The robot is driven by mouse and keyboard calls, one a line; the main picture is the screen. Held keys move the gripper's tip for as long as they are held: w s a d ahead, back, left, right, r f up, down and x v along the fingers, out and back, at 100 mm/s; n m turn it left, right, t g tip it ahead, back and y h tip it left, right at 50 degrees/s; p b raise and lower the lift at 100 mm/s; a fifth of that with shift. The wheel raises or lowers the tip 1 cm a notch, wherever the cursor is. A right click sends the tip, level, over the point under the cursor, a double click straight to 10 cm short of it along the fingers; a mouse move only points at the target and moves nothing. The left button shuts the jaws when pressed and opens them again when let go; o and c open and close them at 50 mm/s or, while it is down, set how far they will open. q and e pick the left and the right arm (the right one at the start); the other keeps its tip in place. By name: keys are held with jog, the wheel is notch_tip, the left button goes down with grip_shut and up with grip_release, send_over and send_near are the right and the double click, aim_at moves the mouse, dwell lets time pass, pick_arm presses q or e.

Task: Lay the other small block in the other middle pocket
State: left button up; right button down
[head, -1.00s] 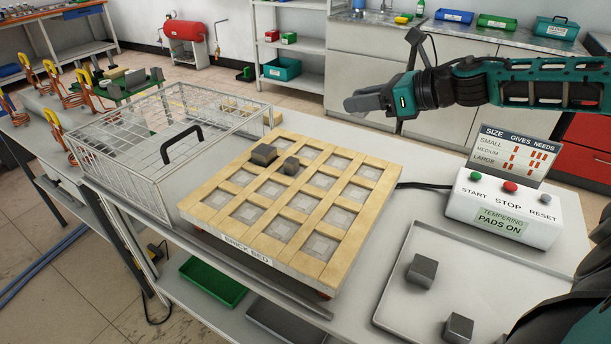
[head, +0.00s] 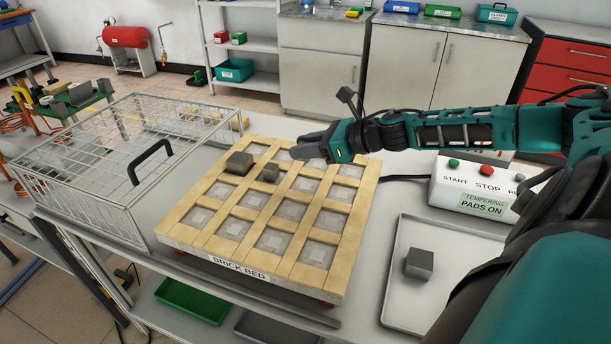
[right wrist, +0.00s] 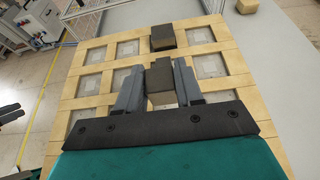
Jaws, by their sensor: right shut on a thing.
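The wooden brick bed (head: 300,284) is a grid of square pockets with pale pads. A larger dark block (head: 240,163) and a small dark block (head: 271,173) lie at its back left. My right gripper (head: 300,152) is over the back part of the bed, to the right of these blocks. In the right wrist view its fingers (right wrist: 158,68) are shut on a small dark grey block (right wrist: 160,88). The larger block (right wrist: 162,38) shows beyond the fingertips. The held block's height over the pads is hard to tell.
A wire cage (head: 90,205) with a black handle stands left of the bed. The control box (head: 470,190) stands to the right. A pale tray (head: 405,305) with a grey block (head: 419,263) lies at front right, partly hidden by my right arm.

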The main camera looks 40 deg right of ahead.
aim_at(306, 186)
notch_tip(306, 186, down, 7)
jog(key=shift+f+b, duration=0.2)
jog(key=shift+b, duration=0.15)
jog(key=shift+w+f, duration=0.1)
jog(key=shift+f, duration=0.05)
